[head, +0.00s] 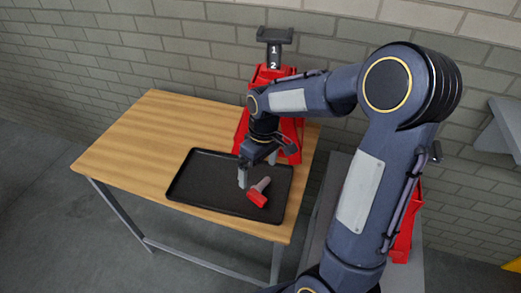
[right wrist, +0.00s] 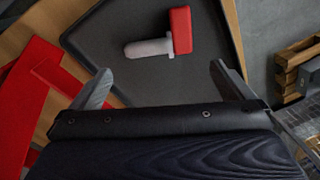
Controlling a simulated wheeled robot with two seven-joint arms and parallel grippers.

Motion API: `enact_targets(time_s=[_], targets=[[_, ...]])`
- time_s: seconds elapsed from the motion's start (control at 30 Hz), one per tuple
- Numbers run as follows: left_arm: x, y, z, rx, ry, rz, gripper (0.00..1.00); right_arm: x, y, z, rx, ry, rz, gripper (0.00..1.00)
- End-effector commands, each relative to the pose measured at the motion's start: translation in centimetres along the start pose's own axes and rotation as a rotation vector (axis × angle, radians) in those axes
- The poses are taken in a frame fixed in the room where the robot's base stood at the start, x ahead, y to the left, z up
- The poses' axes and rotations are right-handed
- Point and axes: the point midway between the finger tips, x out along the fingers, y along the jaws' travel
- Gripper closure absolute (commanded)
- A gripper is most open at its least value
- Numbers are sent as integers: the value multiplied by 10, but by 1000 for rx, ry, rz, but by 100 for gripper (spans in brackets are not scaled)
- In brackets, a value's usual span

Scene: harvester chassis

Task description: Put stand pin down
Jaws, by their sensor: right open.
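The stand pin (head: 259,191), with a red block head and a grey shaft, lies in the black tray (head: 205,187) on the wooden table. It also shows in the right wrist view (right wrist: 172,38), beyond my fingertips, with its red head to the right. My right gripper (head: 256,179) is over the tray, close to the pin. In the right wrist view my right gripper (right wrist: 158,82) has its two fingers wide apart with nothing between them. The pin is apart from the fingers in that view. My left gripper is not in view.
A red jack stand (head: 240,132) with a black top stands at the table's back right, partly hidden by my right arm. Another red piece (head: 403,235) shows at the right behind my arm. The wooden table's left half (head: 125,145) is clear.

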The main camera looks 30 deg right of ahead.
Motion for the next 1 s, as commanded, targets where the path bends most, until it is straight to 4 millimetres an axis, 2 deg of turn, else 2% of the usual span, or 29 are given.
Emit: enact_targets(time_s=[0.03,0.2,0.3,0.47,0.57,0.67,0.8,1.0], targets=[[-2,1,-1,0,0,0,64,-15,0,-1,0,7,2,0],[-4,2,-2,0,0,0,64,-49,0,-1,-1,4,1,0],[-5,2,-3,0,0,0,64,-64,0,-1,0,3,1,0],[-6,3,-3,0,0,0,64,-77,-1,1,2,4,-1,0],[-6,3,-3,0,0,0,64,-85,-5,10,21,32,-6,0],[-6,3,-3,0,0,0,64,-95,-17,30,66,98,-20,0],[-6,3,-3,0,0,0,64,-106,-44,70,161,229,-55,0],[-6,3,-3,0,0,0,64,-100,-84,121,299,411,-111,0]])
